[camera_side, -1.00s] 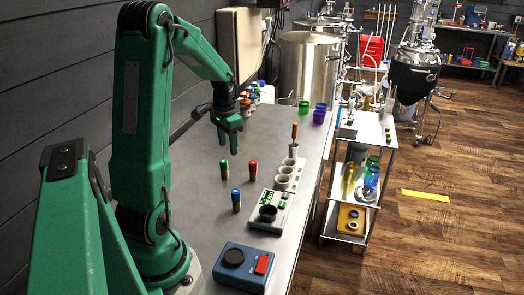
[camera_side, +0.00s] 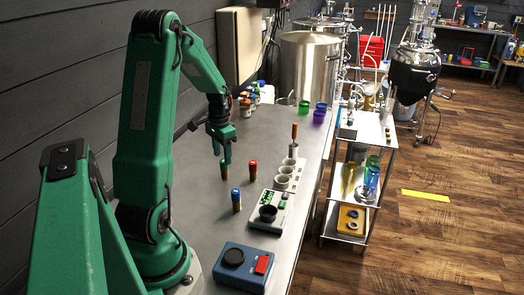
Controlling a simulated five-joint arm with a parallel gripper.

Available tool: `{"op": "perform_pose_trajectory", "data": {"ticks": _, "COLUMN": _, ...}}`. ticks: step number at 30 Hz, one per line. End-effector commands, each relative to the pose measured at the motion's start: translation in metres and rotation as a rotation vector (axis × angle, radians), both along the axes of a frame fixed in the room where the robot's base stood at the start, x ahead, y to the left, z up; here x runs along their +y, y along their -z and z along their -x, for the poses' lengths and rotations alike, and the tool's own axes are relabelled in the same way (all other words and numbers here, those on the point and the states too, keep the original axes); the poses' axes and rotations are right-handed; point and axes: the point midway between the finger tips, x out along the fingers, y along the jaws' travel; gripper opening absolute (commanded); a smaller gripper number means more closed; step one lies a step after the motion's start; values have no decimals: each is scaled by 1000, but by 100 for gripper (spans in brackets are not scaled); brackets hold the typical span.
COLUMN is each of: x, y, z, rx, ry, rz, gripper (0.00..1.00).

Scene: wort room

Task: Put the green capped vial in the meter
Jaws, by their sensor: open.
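My gripper (camera_side: 225,157) is open and points down at the green capped vial (camera_side: 224,173). The vial stands upright on the grey bench. The fingers cover its cap, and only its lower brown and yellow part shows. I cannot tell whether the fingers touch it. A blue box (camera_side: 225,278) with a dark round spot and a red panel on top sits at the bench's near end; it may be the meter. No vial shows on it.
A blue capped vial (camera_side: 236,202) and a red capped vial (camera_side: 253,171) stand close to the right of my gripper. Coloured cups (camera_side: 319,113) stand at the far end. The bench's right edge is near the rack.

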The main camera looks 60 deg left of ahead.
Motion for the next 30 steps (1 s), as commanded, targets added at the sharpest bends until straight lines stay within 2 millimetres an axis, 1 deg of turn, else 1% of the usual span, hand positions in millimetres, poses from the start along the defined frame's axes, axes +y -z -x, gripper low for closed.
{"op": "perform_pose_trajectory", "data": {"ticks": 5, "x": -1, "y": 10, "z": 0, "rx": 3, "ry": 0, "rz": 3, "gripper": 50}}
{"op": "perform_pose_trajectory", "data": {"ticks": 15, "x": -3, "y": 46, "z": 0, "rx": 3, "ry": 0, "rz": 3, "gripper": 50}}
{"op": "perform_pose_trajectory", "data": {"ticks": 19, "x": -3, "y": 52, "z": 0, "rx": 1, "ry": 0, "rz": 1, "gripper": 50}}
{"op": "perform_pose_trajectory", "data": {"ticks": 30, "x": -3, "y": 52, "z": 0, "rx": 0, "ry": 0, "rz": 0, "gripper": 50}}
